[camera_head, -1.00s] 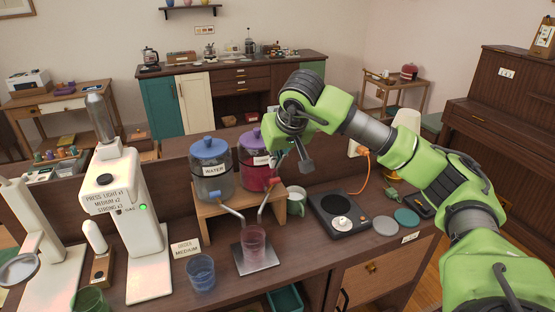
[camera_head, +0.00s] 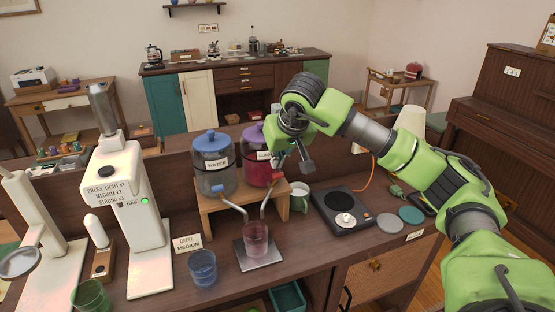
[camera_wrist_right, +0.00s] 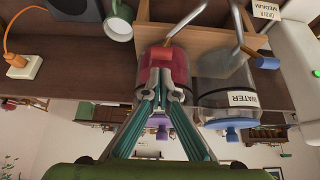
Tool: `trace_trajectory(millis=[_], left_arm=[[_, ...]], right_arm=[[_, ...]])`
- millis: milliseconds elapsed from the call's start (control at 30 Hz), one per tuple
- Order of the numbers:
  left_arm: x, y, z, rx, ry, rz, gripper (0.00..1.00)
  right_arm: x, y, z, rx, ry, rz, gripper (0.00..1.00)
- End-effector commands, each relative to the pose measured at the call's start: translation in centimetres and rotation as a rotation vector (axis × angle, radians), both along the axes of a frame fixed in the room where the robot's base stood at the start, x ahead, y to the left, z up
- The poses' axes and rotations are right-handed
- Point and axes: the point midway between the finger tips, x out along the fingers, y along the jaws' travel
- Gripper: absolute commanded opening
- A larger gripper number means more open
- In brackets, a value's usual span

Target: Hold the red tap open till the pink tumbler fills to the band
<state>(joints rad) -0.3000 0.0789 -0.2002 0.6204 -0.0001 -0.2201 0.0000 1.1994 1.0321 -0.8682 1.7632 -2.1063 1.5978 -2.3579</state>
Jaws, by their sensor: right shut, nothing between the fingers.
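The pink tumbler (camera_head: 255,243) stands upright on a silver plate (camera_head: 272,253) under the spouts. Its lower part looks darker; I cannot make out the band or the exact level. The red tap (camera_head: 276,181) is at the front of the red-filled dispenser (camera_head: 254,171); it also shows in the right wrist view (camera_wrist_right: 167,44). My right gripper (camera_head: 307,165) is shut and empty, beside the red dispenser, up and to the right of the tap. In the upside-down wrist view its closed fingertips (camera_wrist_right: 164,88) overlap the dispenser; contact with the tap is not visible. My left gripper is out of view.
The water dispenser (camera_head: 212,165) with a blue tap (camera_head: 217,188) shares the wooden stand (camera_head: 210,205). A blue tumbler (camera_head: 202,268), an order card (camera_head: 187,244) and a white machine (camera_head: 130,200) are left. A green mug (camera_head: 299,196) and a black hotplate (camera_head: 343,212) are right.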

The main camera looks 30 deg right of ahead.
Motion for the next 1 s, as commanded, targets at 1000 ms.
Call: trace_trajectory(millis=[1000], left_arm=[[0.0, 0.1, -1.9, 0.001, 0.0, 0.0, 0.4]], right_arm=[[-0.3, 0.1, -2.7, 0.0, 0.001, 0.001, 0.0]])
